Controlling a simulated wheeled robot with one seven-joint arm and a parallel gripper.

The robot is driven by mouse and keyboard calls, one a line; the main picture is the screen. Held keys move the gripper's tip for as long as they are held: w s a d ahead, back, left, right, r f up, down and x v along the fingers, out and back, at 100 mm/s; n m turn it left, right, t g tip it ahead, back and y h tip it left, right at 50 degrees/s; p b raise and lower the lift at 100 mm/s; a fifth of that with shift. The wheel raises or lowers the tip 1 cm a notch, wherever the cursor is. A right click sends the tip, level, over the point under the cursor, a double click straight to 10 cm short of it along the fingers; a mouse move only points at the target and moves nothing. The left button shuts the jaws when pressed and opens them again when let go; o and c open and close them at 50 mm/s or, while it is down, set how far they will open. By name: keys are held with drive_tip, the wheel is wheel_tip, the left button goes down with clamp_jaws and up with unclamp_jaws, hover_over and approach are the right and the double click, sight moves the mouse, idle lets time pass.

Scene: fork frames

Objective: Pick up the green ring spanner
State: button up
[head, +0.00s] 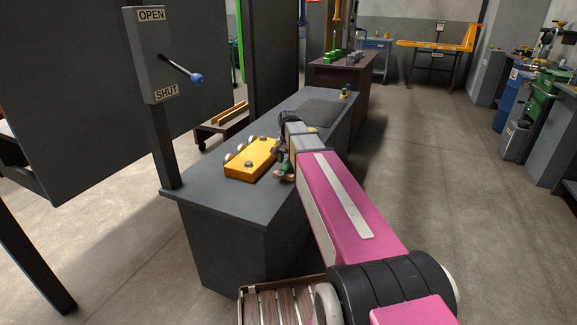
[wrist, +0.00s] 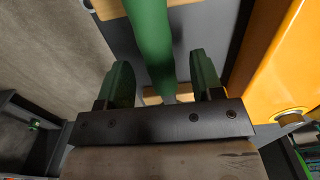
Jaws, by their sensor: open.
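A long green bar, which I take to be the green ring spanner (wrist: 152,40), runs down the middle of the wrist view. Its ring ends cannot be made out. Pale wooden pieces (wrist: 112,9) show at its far end and by the gripper. My gripper (wrist: 162,78) is open, with one dark green finger on each side of the bar and a gap on both sides. I cannot tell how far the fingers reach down around it. In the head view my gripper (head: 284,164) is over the grey bench (head: 215,197), and my arm hides most of the spanner.
A yellow-orange block with round knobs (head: 250,160) sits just left of my gripper; it fills the right of the wrist view (wrist: 275,60). A post with an OPEN/SHUT panel (head: 150,60) and blue-tipped lever (head: 196,79) stands at the bench's left corner. A dark mat (head: 318,112) lies farther back.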

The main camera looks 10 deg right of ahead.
sight(289, 161)
drive_tip(key=shift+f, duration=0.55)
drive_tip(key=shift+c, duration=0.3)
clamp_jaws()
drive_tip(key=shift+r, duration=0.2)
drive_tip(key=shift+r, duration=0.65)
wheel_tip(289, 161, up, 2)
drive_tip(key=shift+r, duration=0.25)
drive_tip(key=s+a+r, duration=0.4)
drive_tip(key=a+r, duration=0.3)
drive_tip(key=a, duration=0.3)
drive_tip(key=shift+s+a, duration=0.2)
drive_tip(key=shift+a, duration=0.2)
